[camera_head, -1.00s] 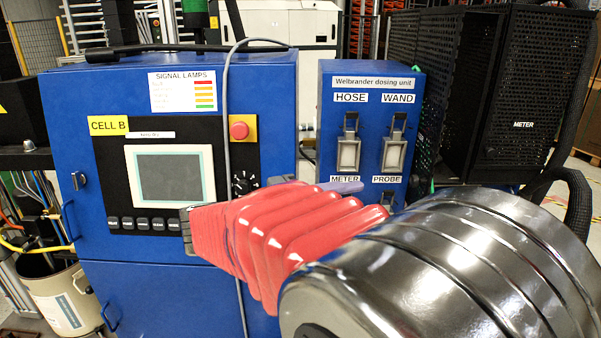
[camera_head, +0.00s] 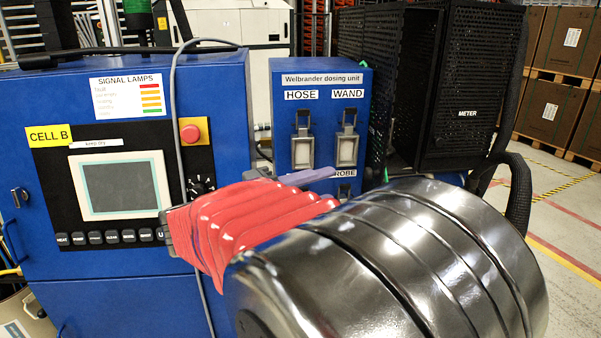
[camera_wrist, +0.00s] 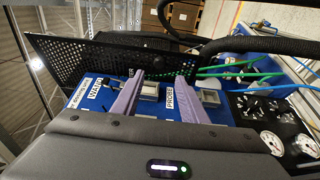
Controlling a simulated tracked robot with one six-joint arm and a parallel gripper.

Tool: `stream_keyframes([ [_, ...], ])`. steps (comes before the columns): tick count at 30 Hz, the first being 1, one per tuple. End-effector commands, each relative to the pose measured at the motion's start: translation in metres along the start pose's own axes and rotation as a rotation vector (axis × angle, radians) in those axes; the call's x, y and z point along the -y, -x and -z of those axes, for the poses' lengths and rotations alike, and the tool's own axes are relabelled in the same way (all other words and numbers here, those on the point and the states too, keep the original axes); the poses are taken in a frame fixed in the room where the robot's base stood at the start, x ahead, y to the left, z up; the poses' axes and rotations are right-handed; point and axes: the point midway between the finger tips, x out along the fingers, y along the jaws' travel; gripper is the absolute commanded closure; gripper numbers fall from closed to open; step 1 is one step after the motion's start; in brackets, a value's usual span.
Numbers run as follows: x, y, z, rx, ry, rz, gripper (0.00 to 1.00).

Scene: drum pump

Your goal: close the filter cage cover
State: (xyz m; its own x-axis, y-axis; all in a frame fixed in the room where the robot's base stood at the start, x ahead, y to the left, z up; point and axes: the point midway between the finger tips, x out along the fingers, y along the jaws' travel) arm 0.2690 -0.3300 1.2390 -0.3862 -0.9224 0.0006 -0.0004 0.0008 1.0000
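The filter cage (camera_head: 480,75) is a black perforated box at the upper right of the head view, with a METER label. A perforated panel (camera_head: 381,70) stands at its left side, with a dark gap between the two. I cannot tell for sure which panel is the cover. In the wrist view a black perforated panel (camera_wrist: 85,60) spans beyond the fingers. My gripper (camera_wrist: 161,77) has two purple fingers apart, with nothing between them. In the head view a purple finger (camera_head: 306,176) shows past my red sleeve, in front of the dosing unit and left of the cage.
The blue dosing unit (camera_head: 318,82) with HOSE and WAND holders stands left of the cage. A blue cabinet (camera_head: 215,95) with screen and red button is further left. A thick black hose (camera_head: 518,195) curves at the cage's right. Open floor (camera_head: 575,220) lies to the right.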

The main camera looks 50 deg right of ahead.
Motion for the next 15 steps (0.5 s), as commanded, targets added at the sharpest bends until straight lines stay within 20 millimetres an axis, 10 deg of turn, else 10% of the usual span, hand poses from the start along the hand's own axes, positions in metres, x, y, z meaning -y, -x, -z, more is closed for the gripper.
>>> stream_keyframes([
  [15, 0.0, -0.058, -0.001, 0.003, 0.001, 0.001, 0.6],
])
